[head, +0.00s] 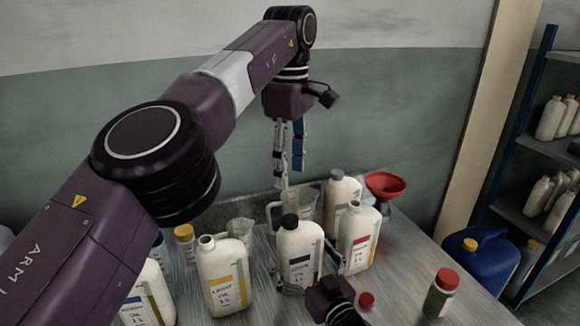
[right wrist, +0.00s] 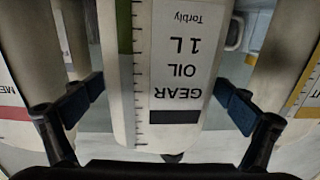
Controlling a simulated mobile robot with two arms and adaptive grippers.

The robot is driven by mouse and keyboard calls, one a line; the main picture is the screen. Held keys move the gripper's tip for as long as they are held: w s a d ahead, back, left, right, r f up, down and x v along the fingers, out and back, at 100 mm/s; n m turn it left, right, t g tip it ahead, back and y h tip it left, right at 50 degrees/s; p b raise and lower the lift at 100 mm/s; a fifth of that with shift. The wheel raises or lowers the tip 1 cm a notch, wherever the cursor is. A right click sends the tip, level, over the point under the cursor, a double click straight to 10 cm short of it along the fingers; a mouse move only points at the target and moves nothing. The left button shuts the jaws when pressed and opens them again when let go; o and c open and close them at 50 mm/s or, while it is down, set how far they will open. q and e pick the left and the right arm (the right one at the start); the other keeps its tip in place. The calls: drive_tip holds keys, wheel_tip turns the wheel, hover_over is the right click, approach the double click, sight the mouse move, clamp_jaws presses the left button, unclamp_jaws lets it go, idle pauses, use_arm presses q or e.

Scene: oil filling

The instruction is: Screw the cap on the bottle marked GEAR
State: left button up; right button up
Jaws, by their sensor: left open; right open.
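The bottle marked GEAR (head: 297,252) stands upright on the table in the head view, with a black cap (head: 289,221) on its mouth. Whether the cap is tight I cannot tell. Its GEAR label (right wrist: 182,70) appears upside down in the right wrist view. My right gripper (head: 313,274) is open, low at the bottle's front, with one finger on each side of it; the right wrist view shows gaps beside the bottle. My left gripper (head: 290,178) is open and empty above the cap, fingers pointing down.
A yellow-label bottle (head: 223,268) and a red-label bottle (head: 358,240), both uncapped, flank it closely. Behind are a clear jug (head: 308,203), another bottle (head: 340,190) and a red funnel (head: 386,184). A red cap (head: 366,299) and red-lidded jar (head: 440,294) are at right.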

drive_tip(key=v, duration=1.1)
drive_tip(key=shift+s+d, duration=0.2)
drive_tip(key=shift+s, duration=0.1)
